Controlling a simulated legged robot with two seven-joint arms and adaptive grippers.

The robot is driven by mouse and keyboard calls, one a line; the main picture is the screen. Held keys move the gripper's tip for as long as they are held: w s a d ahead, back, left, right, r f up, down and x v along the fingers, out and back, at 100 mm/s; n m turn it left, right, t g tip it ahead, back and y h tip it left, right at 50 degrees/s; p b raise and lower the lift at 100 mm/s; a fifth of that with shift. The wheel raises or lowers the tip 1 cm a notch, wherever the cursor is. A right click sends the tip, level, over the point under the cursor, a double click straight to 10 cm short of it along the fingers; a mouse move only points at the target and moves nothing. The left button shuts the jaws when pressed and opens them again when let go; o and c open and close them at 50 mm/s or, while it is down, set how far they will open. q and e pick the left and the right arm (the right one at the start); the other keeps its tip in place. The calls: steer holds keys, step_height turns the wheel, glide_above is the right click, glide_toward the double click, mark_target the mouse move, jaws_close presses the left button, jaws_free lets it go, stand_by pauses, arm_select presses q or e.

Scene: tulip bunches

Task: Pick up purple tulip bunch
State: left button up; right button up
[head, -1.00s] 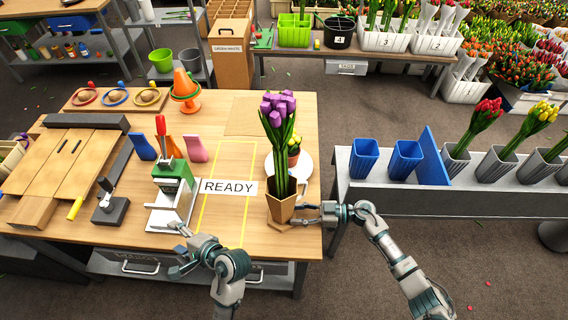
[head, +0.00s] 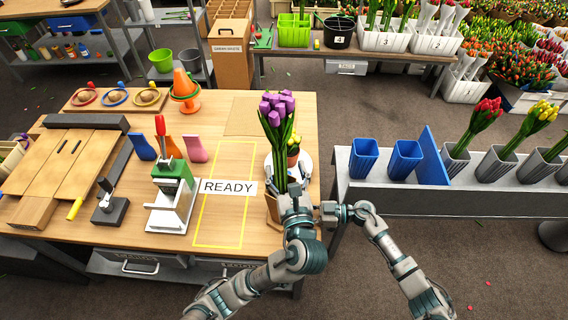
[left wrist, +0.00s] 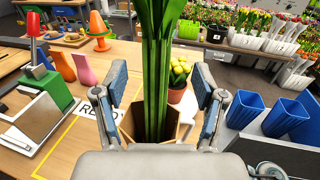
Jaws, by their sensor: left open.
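The purple tulip bunch (head: 279,118) stands upright in a brown hexagonal pot (head: 272,206) at the table's front right. In the left wrist view its green stems (left wrist: 157,85) rise between the blue-padded fingers of my left gripper (left wrist: 160,108). The left gripper is open, with a finger on each side of the stems. In the head view the left gripper (head: 294,192) is in front of the pot and hides part of it and the lower stems. My right gripper (head: 328,212) is beside the pot on its right; its fingertips are largely hidden behind the left gripper.
A small pot of yellow flowers (left wrist: 179,78) stands just behind the bunch. The READY sign (head: 229,187) and yellow outline are left of it. A green-and-white device (head: 174,190) stands further left. Blue cups (head: 405,158) stand on the right bench.

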mark_target(284, 156)
arm_select(q)
steer(key=x, duration=0.6)
steer(key=shift+w+d, duration=0.15)
steer(key=shift+w, duration=0.1)
steer(key=shift+r, duration=0.1)
jaws_close()
